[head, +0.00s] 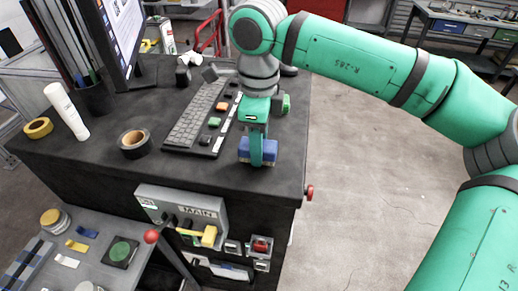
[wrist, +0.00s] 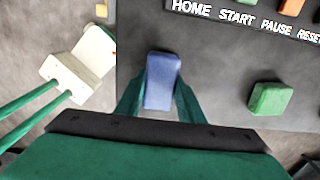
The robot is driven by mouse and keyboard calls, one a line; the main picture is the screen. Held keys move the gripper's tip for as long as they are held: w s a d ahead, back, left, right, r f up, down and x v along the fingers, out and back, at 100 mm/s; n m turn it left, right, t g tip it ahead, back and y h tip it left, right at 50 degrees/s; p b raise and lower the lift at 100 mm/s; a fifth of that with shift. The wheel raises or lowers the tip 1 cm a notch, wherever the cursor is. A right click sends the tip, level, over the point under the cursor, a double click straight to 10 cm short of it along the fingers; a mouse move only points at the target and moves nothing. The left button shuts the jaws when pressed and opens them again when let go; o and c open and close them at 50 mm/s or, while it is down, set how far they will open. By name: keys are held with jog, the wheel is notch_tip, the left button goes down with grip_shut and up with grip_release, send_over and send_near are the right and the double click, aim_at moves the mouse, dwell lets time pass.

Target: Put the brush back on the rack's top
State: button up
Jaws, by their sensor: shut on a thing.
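The blue block-shaped brush (head: 243,149) is at my gripper (head: 257,150), over the front right part of the dark bench top (head: 70,150). In the wrist view the brush (wrist: 162,80) sits between the two green fingers of my gripper (wrist: 160,105), which are shut on it. One finger hides part of the brush in the head view. I cannot tell whether its underside touches the bench. I cannot tell which thing is the rack.
A keyboard-like panel (head: 196,112) with coloured buttons lies left of my gripper. A green block (wrist: 270,98) is nearby on the bench. A red knob (head: 309,192) sticks out at the right edge.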

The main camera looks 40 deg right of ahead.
jog(key=shift+f, duration=0.75)
jog(key=o, duration=1)
jog(key=shift+f, duration=0.1)
jog(key=shift+f, duration=0.1)
notch_tip(320, 180, up, 11)
jog(key=shift+s+a+f, duration=0.1)
